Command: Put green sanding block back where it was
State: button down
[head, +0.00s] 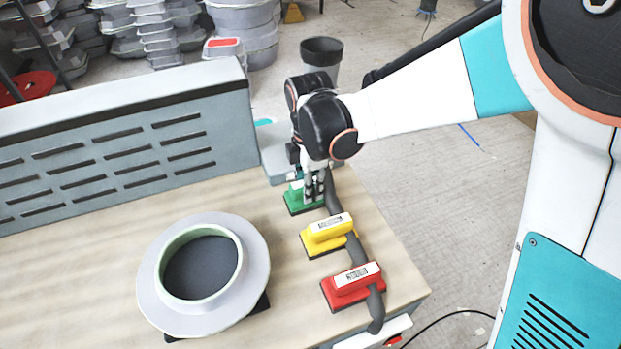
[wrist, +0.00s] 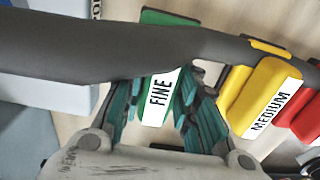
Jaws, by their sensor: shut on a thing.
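The green sanding block (head: 303,203) is at the far end of the bench's right side, in line with the other blocks. In the wrist view its label reads "FINE" (wrist: 160,92). My gripper (head: 314,190) is above it, with its fingers (wrist: 158,105) on both sides of the block's handle, shut on it. The block appears to rest on the bench top, though its underside is hidden. A dark grey hose (wrist: 100,52) crosses in front of part of the block in the wrist view.
A yellow block (head: 328,236) labelled "MEDIUM" and a red block (head: 352,288) stand nearer along the same edge. The grey hose (head: 374,300) runs beside them. A round flanged mould (head: 255,265) sits left on the bench. A grey slotted panel (head: 120,140) stands behind.

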jog(key=c, duration=1.2)
grip_release()
jog(key=shift+c, duration=0.2)
notch_tip(320, 180, up, 12)
jog(key=p, duration=0.4)
jog(key=shift+r, duration=0.15)
